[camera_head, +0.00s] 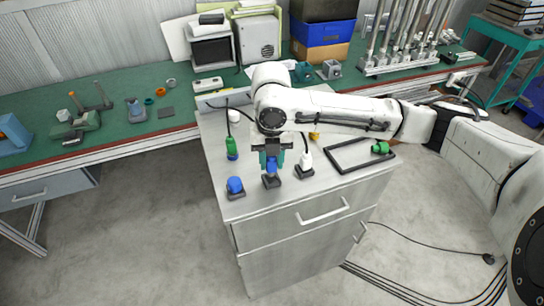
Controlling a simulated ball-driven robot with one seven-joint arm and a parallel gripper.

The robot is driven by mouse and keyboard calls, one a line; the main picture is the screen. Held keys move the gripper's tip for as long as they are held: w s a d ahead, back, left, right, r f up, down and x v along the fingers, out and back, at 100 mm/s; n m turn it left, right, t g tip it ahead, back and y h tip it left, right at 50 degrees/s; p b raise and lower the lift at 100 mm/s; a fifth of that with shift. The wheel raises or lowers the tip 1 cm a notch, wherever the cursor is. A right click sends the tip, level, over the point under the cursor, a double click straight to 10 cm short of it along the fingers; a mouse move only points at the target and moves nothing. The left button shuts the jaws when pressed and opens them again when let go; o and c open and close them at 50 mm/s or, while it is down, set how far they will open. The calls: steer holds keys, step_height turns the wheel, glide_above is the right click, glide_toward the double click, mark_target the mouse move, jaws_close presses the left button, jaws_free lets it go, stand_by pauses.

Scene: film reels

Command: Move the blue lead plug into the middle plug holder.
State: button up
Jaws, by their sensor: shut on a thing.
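The blue plug (271,166) is between the teal fingers of my gripper (271,160), which is shut on it. It is upright, directly over the middle plug holder (272,182), a dark square block on the grey cabinet top. Its lower end meets the holder in the picture; I cannot tell whether it is seated. The left holder (236,194) has another blue piece (235,184) on it. The right holder (304,172) has a white plug (306,159) with a dark lead. My gripper hides the top of the held plug and most of its lead.
A green plug (231,148) with a dark lead stands at the cabinet's left. A black frame (345,166) and a green piece (380,147) are at the right. The cabinet's front edge is close to the holders. A cluttered green bench (120,130) runs behind.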

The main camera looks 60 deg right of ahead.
mark_target(271, 167)
steer(key=shift+f+b, duration=0.5)
steer(key=shift+f, duration=0.5)
steer(key=shift+f+b, duration=0.35)
steer(key=shift+f, duration=0.25)
stand_by(0.8)
steer(key=o, duration=0.8)
steer(key=shift+c, duration=0.2)
steer(key=shift+r, duration=0.1)
steer(key=shift+r+p, duration=4.4)
steer(key=shift+r, duration=1.1)
